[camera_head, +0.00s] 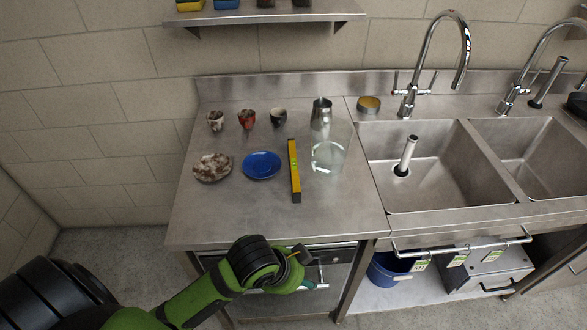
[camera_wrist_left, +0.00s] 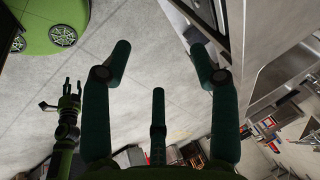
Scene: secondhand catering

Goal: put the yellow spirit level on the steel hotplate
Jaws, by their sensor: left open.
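The yellow spirit level (camera_head: 294,170) lies on the steel counter, pointing from back to front, between the blue plate and a clear glass vessel. I cannot identify a steel hotplate for certain in either view. My left gripper (camera_head: 318,277) is low in front of the counter's front edge, well short of the level. In the left wrist view its fingers (camera_wrist_left: 158,60) are spread wide, with nothing between them and grey floor beyond. A small green gripper (camera_wrist_left: 70,95) at the left of that view seems to be my right one; its jaws are too small to judge.
On the steel counter (camera_head: 240,222) stand a speckled plate (camera_head: 212,167), a blue plate (camera_head: 261,165), several small cups, a steel jug (camera_head: 321,113) and the clear vessel (camera_head: 328,157). Sinks (camera_head: 440,165) are at right. A shelf (camera_head: 265,14) hangs above; a blue bucket (camera_head: 389,269) stands below.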

